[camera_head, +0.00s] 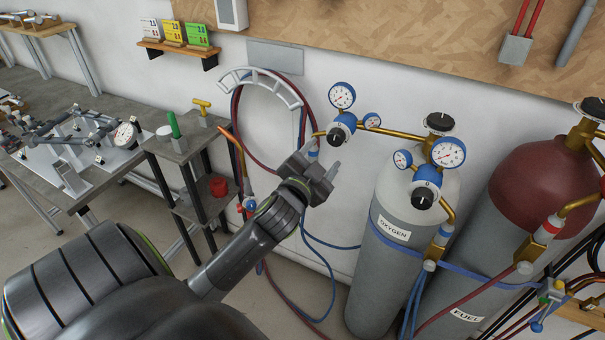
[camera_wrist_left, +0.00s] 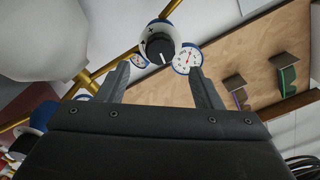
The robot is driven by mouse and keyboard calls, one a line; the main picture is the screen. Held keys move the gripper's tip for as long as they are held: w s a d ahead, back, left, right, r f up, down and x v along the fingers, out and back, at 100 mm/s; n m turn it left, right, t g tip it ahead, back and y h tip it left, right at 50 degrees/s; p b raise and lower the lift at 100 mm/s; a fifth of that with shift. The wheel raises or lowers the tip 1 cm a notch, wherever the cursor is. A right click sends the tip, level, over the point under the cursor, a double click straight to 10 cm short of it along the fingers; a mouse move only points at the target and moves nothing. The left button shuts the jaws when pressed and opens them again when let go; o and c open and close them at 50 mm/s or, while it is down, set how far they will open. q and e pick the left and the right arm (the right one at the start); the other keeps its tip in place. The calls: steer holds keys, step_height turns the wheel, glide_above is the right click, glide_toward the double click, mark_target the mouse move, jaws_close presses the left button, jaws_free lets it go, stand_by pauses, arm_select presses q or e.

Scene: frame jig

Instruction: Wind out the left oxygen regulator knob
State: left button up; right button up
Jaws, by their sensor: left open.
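The left oxygen regulator is a blue and white body with a black knob (camera_head: 336,138), below a large round gauge (camera_head: 341,95) and beside a smaller gauge (camera_head: 372,120). My left gripper (camera_head: 323,160) is open and empty, just below and left of this knob. In the left wrist view the black knob (camera_wrist_left: 160,48) with a white pointer mark lies ahead, between the fingertips of my left gripper (camera_wrist_left: 160,67) in the picture. The fingers look apart from the knob. My right gripper is in neither view.
A second regulator knob (camera_head: 422,198) sits to the right, on the grey oxygen cylinder (camera_head: 378,262). A brass pipe (camera_head: 395,133) joins the regulators. A red-topped fuel cylinder (camera_head: 535,185) stands farther right. A hose hanger (camera_head: 262,80) and a small stand (camera_head: 180,148) are left.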

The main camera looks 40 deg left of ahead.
arm_select(q)
steer(key=b+v, duration=0.1)
steer(key=v, duration=0.8)
steer(key=shift+s+b, duration=0.25)
steer(key=shift+b, duration=0.15)
steer(key=shift+f, duration=0.15)
steer(key=a+f+n+g+h, duration=0.1)
steer(key=a+f+g, duration=0.15)
steer(key=f, duration=1.15)
steer(key=a+f+g, duration=0.1)
steer(key=f+g, duration=0.3)
steer(key=f, duration=1)
steer(key=s+f+n+g, duration=0.1)
steer(key=s+f+g, duration=0.1)
steer(key=s+f, duration=0.5)
steer(key=s+f+n+g, duration=0.1)
steer(key=s+f+g, duration=0.1)
steer(key=f, duration=0.9)
steer(key=s+d+f+g, duration=0.2)
steer(key=s+f, duration=0.3)
steer(key=s, duration=0.3)
steer(key=s+d+f+n+g+h, duration=0.1)
steer(key=s+d+f, duration=0.1)
steer(key=s+f, duration=0.3)
steer(key=s+d+f+n+g+h, duration=0.1)
steer(key=s+f, duration=0.5)
steer(key=s, duration=0.7)
steer(key=shift+d+g, duration=0.75)
steer(key=shift+g, duration=0.1)
